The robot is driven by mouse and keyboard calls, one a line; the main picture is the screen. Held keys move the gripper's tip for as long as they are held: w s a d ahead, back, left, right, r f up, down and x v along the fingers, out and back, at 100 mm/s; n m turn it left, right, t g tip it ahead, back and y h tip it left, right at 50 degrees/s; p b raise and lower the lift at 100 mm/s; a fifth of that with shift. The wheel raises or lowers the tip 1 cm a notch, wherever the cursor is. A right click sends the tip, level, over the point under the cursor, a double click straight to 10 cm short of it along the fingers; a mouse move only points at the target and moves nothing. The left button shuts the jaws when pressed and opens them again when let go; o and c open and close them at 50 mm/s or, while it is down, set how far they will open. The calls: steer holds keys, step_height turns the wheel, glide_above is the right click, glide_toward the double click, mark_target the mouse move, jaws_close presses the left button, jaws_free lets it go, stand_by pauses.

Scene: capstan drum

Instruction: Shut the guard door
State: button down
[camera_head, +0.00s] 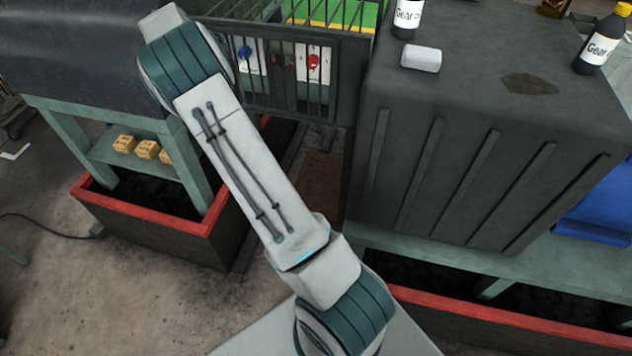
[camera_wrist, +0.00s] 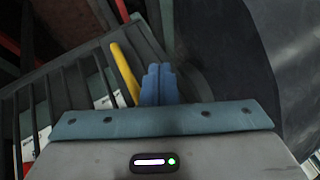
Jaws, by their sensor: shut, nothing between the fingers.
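The guard door (camera_head: 346,78) is a dark barred panel at the top middle of the head view, between the dark drum and the dark housing. My arm crosses in front of its left part. How far it stands open is unclear. In the wrist view, dark bars of the guard (camera_wrist: 62,80) fill the left side, with a yellow bar (camera_wrist: 125,73) that looks like a handle. My gripper (camera_wrist: 158,80) has its blue fingers together and empty, just right of the yellow bar. Whether they touch is unclear. The gripper is hidden in the head view.
The drum (camera_head: 70,50) is at the left, above a red-rimmed tray (camera_head: 150,218) and small yellow boxes (camera_head: 146,149). Bare floor (camera_head: 120,290) lies at lower left.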

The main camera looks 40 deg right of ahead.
steer(key=shift+w+d, duration=0.25)
steer(key=shift+d, duration=0.25)
